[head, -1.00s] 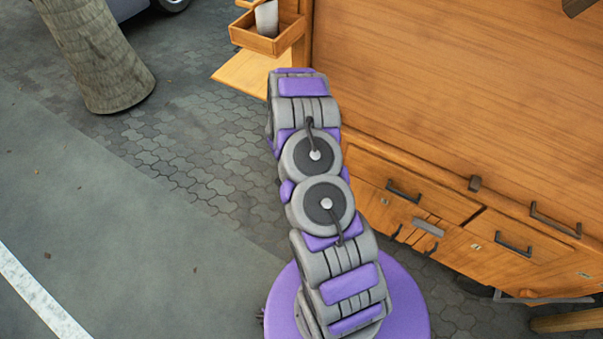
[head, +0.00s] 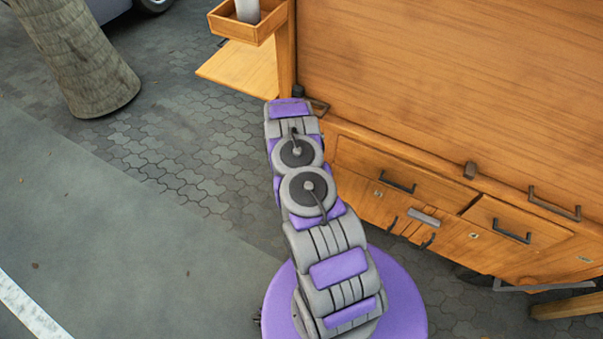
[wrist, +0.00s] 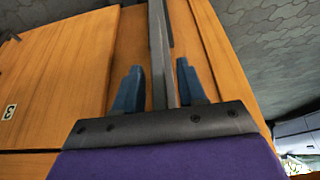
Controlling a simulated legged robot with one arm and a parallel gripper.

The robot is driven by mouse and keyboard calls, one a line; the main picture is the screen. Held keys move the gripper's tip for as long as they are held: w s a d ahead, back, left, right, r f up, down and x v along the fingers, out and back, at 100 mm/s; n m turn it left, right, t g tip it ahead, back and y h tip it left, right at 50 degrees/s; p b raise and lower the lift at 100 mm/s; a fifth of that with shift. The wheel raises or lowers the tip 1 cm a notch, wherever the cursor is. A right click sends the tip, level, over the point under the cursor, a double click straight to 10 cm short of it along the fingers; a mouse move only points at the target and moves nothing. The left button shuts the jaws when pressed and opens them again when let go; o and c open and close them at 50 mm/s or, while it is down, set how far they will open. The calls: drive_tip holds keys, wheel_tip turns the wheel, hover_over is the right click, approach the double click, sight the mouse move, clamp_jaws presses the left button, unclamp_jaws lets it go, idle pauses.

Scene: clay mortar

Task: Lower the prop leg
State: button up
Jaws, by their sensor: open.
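The wooden cart (head: 440,90) fills the right of the head view. In the wrist view, my gripper (wrist: 160,88) is open, with one blue finger on each side of a long dark grey bar (wrist: 158,40). The bar runs between the fingers over a wooden post of the cart; I cannot tell whether the fingers touch it. I cannot tell for sure whether this bar is the prop leg. In the head view my arm hides most of the gripper, and a dark bracket (head: 319,104) shows beside the arm's far end.
The cart's front has drawers with dark handles (head: 398,182). A small wooden box (head: 240,30) and a side shelf (head: 238,70) stick out at its left. A wooden beam (head: 567,306) shows at lower right. A tree trunk (head: 75,60) stands at left; the pavement (head: 110,220) is clear.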

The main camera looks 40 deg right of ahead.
drive_tip(key=shift+w+d+f, duration=0.15)
drive_tip(key=shift+d+f, duration=0.2)
drive_tip(key=shift+f, duration=0.3)
drive_tip(key=shift+a, duration=0.2)
drive_tip(key=shift+d, duration=0.15)
clamp_jaws()
